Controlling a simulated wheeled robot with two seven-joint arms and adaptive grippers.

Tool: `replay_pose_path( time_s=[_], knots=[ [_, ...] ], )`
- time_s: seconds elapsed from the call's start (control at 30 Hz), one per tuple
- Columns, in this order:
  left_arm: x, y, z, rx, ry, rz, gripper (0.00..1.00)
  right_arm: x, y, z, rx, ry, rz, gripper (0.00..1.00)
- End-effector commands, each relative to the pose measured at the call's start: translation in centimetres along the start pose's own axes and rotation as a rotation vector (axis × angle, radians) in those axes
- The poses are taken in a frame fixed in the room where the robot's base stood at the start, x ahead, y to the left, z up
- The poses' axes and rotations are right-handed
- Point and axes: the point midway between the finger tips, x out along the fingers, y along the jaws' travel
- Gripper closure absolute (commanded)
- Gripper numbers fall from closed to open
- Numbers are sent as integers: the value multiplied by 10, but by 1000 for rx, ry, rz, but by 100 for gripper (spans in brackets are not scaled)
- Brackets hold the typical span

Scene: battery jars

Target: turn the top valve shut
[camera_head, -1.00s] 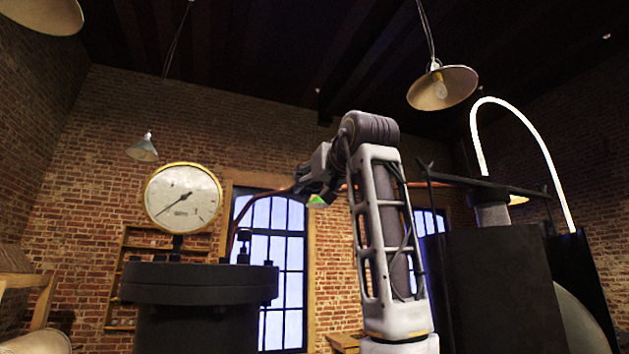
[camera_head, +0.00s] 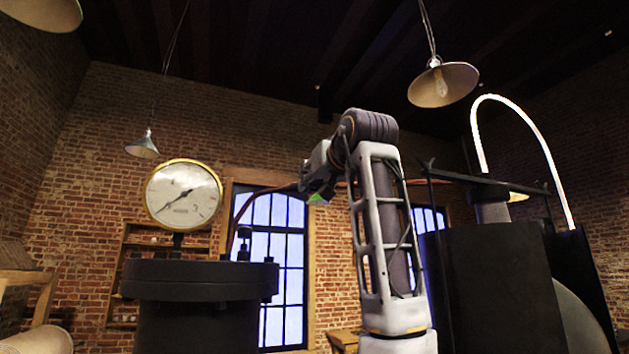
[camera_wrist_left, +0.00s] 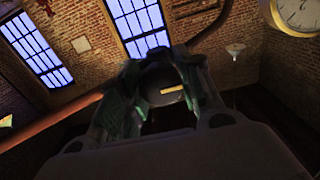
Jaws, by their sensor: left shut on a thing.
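My left gripper (camera_head: 316,188) is at the copper pipe (camera_head: 270,194) in the head view, in front of the window's upper right corner. The forearm hides part of the pipe. In the left wrist view, the two greenish fingers of my left gripper (camera_wrist_left: 165,98) close around a dark rounded piece, the valve (camera_wrist_left: 158,80), which has a small yellow mark. Its shape is mostly hidden by the fingers and the dark. How far the valve is turned cannot be told. My right gripper is in neither view.
A round gauge (camera_head: 184,194) stands on a dark lidded vessel (camera_head: 200,283) at the left, its needle pointing lower left. A black box-like tank (camera_head: 490,290) stands at the right, close to my arm. A glowing white arched tube (camera_head: 528,125) rises behind it.

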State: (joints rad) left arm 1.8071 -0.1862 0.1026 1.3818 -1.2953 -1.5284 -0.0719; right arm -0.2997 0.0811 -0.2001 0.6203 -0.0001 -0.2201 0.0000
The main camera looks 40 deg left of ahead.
Motion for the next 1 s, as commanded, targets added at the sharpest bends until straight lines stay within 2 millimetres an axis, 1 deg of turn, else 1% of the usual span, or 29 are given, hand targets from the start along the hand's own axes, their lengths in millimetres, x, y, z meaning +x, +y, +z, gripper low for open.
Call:
replay_pose_path(
  time_s=[0.17, 0.37, 0.57, 1.0],
  knots=[
    [0, 0, 0, 43, 0, 0, 89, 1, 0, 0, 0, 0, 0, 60],
    [0, 0, 0, 139, 0, 1, 89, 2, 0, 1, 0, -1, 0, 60],
    [0, 0, 0, 281, 1, -1, 89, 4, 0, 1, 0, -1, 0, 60],
    [0, -1, 0, 647, 2, -2, 89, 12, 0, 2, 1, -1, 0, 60]
  ],
)
